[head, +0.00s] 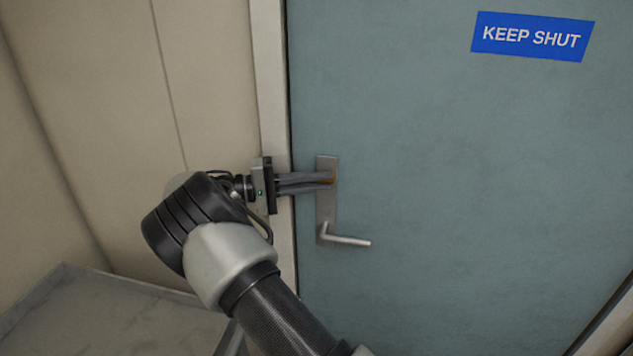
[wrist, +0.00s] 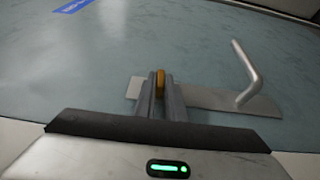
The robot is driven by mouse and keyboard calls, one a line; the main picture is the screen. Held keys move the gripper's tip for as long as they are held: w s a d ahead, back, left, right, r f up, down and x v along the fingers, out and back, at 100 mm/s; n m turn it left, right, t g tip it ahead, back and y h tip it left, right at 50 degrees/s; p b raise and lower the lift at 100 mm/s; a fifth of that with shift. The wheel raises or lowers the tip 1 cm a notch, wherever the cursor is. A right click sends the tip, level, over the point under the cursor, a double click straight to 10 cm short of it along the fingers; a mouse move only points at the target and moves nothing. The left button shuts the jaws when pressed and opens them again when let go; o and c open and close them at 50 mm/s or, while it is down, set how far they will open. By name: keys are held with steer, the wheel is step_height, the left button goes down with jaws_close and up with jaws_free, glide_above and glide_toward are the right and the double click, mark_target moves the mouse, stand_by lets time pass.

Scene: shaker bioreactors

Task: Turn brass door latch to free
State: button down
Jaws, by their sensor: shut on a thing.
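The brass latch (head: 332,180) sits on the upper part of a grey metal plate (head: 326,205) on the blue-green door (head: 450,200). My gripper (head: 328,178) reaches in from the left and is shut on the latch, its fingers mostly covering it. In the wrist view the brass latch (wrist: 160,84) shows between the two fingers (wrist: 165,95). Which way the latch is turned is hard to tell. A silver lever handle (head: 347,240) is lower on the same plate, pointing right, apart from my gripper.
The door is closed in its pale frame (head: 272,90). A blue "KEEP SHUT" sign (head: 532,37) is at the upper right of the door. A grey marbled surface (head: 110,315) is at the lower left, beside the beige wall (head: 90,130). The air before the door's right part is clear.

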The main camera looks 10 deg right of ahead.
steer(key=c, duration=1.8)
jaws_free()
steer(key=shift+a, duration=0.1)
steer(key=a+b, duration=0.2)
steer(key=a, duration=1)
steer(key=shift+f, duration=0.1)
steer(key=shift+d, duration=0.1)
